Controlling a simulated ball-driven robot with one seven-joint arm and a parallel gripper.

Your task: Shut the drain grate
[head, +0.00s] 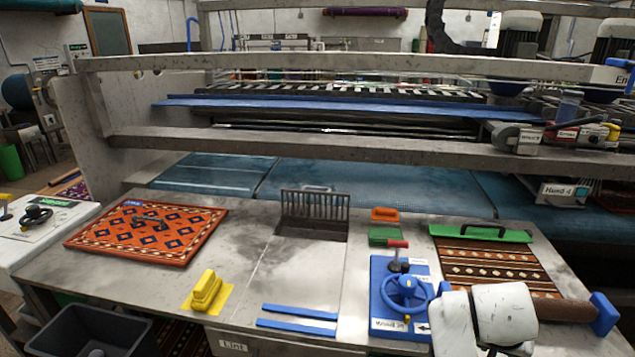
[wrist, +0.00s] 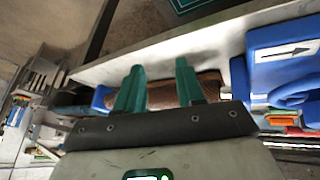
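The drain grate (head: 315,206) is a dark slotted panel in the head view. It stands raised, near upright, at the back of the metal worktop, behind a dark rectangular opening (head: 310,230). My gripper shows in the wrist view (wrist: 158,76), its two green fingers apart with nothing held between them. In the head view only my white arm shows at the front right, and the fingers are hidden. The gripper is away from the grate, near a brown roll with blue ends (head: 565,309), which appears behind the fingers in the wrist view (wrist: 153,93).
A blue plate with a handwheel (head: 405,292) stands right of centre. A yellow block (head: 206,290), blue strips (head: 298,318), an orange rug (head: 148,232) and a brown rug (head: 490,262) lie on the worktop. A grey rail (head: 330,143) crosses behind.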

